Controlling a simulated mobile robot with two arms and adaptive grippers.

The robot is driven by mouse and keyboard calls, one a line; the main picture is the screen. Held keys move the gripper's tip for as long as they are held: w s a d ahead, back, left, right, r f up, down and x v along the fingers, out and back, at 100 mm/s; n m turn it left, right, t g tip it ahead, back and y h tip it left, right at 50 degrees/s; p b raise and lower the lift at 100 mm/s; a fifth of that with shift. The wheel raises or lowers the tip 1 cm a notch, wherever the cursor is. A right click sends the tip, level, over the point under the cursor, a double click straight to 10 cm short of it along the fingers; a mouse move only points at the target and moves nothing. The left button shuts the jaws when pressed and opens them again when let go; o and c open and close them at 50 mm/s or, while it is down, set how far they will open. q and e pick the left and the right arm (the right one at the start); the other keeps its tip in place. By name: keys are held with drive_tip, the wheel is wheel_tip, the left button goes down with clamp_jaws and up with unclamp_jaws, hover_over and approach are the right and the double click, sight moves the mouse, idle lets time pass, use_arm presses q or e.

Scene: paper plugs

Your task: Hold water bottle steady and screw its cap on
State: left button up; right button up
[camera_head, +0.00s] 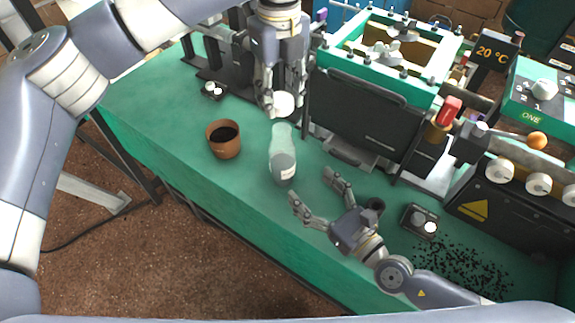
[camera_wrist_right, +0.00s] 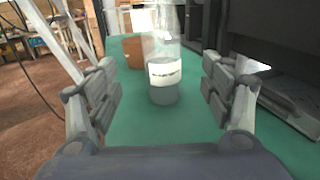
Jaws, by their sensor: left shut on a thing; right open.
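The water bottle (camera_head: 282,158) stands upright on the green bench, clear with a white label. It also shows in the right wrist view (camera_wrist_right: 163,68), between and beyond the fingers. My left gripper (camera_head: 282,101) points down over the bottle, shut on the white cap (camera_head: 283,104). The cap is at or just above the bottle's mouth; I cannot tell whether they touch. My right gripper (camera_head: 316,195) is open, low over the bench, in front of the bottle and to its lower right in the head view. Its fingers (camera_wrist_right: 160,92) are spread either side of the bottle without touching it.
A brown cup (camera_head: 224,139) with dark contents stands left of the bottle. A black machine with a green frame (camera_head: 358,110) is close behind on the right. A small button box (camera_head: 419,222) and scattered black grains (camera_head: 458,268) lie at right. The bench's front left (camera_head: 150,115) is clear.

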use_arm(q)
drive_tip(key=shift+w+d+f, duration=0.2)
drive_tip(key=shift+w+f, duration=0.05)
use_arm(e)
drive_tip(key=shift+w+d+f, duration=0.15)
drive_tip(key=shift+w+f, duration=0.05)
drive_tip(key=shift+w, duration=0.05)
use_arm(q)
drive_tip(key=shift+s+a+r, duration=0.15)
drive_tip(key=shift+s, duration=0.1)
use_arm(e)
drive_tip(key=shift+s+r, duration=0.15)
drive_tip(key=shift+s, duration=0.05)
use_arm(q)
drive_tip(key=shift+w, duration=0.1)
use_arm(e)
drive_tip(key=shift+w+a, duration=0.35)
drive_tip(key=shift+w, duration=0.15)
drive_tip(key=x, duration=1.1)
drive_tip(key=c, duration=1.6)
use_arm(q)
hover_over(282, 136)
drive_tip(key=shift+f, duration=2.55)
use_arm(e)
drive_tip(key=shift+c, duration=0.2)
use_arm(q)
drive_tip(key=shift+f, duration=0.85)
